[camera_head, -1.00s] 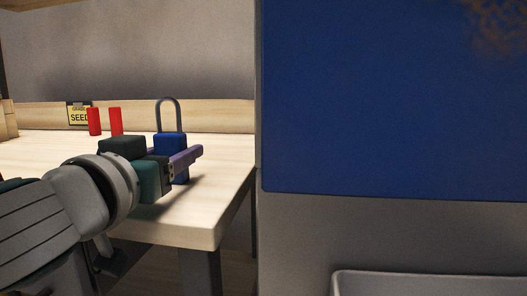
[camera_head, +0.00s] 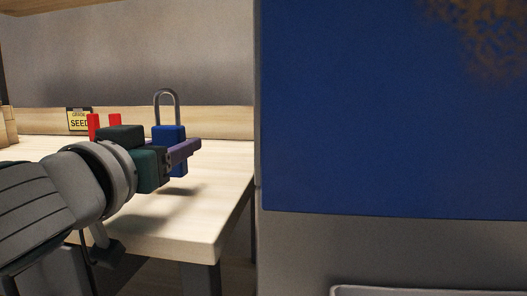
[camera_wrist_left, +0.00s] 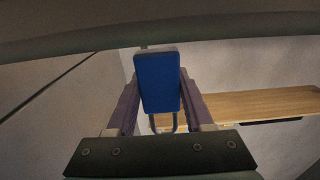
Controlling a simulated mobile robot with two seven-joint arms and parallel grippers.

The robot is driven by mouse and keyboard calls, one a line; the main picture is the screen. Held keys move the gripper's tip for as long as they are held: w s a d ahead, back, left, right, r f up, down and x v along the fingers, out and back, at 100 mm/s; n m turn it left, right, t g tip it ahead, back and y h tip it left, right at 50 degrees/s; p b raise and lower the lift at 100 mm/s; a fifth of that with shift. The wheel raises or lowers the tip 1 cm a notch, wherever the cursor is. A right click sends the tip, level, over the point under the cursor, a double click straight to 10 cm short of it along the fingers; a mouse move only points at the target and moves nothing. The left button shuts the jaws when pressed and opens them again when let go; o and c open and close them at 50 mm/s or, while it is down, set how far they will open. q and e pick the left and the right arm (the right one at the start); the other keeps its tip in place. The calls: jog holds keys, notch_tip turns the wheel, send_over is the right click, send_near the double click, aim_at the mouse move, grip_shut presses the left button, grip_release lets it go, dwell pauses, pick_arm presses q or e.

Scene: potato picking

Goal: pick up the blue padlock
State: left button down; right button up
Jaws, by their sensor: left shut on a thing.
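The blue padlock (camera_head: 168,134) with its grey shackle upright is held in my left gripper (camera_head: 180,152), above the wooden table near its right end. A shadow lies on the table below it. In the left wrist view the padlock's blue body (camera_wrist_left: 158,82) sits between the two purple fingers of the left gripper (camera_wrist_left: 158,95), which are shut on it. Part of the padlock's body is hidden behind a finger in the head view. My right gripper is not in view.
The wooden table (camera_head: 170,230) has bare room at its front. Two red objects (camera_head: 94,126) and a yellow "SEED" sign (camera_head: 78,119) stand at the back left. A big blue panel (camera_head: 390,110) fills the right, with a grey tray edge (camera_head: 430,291) at the bottom.

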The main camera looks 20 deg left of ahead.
pick_arm(q)
notch_tip(320, 180, up, 17)
jog(key=p, duration=0.8)
jog(key=s+d+r+n+y+p, duration=0.1)
jog(key=s+d+r+p, duration=0.2)
jog(key=r+p, duration=1.6)
jog(key=s+d+r+n+g+y+p, duration=0.1)
jog(key=s+d+r+p, duration=0.3)
jog(key=r+p, duration=1.6)
jog(key=s+d+r+n+y+p, duration=0.1)
jog(key=s+d+r+p, duration=0.3)
jog(key=r+p, duration=1.6)
jog(key=s+y+p, duration=0.1)
jog(key=s+p, duration=0.2)
jog(key=p, duration=0.5)
jog(key=shift+s+r+g+p, duration=0.2)
jog(key=shift+g+p, duration=0.1)
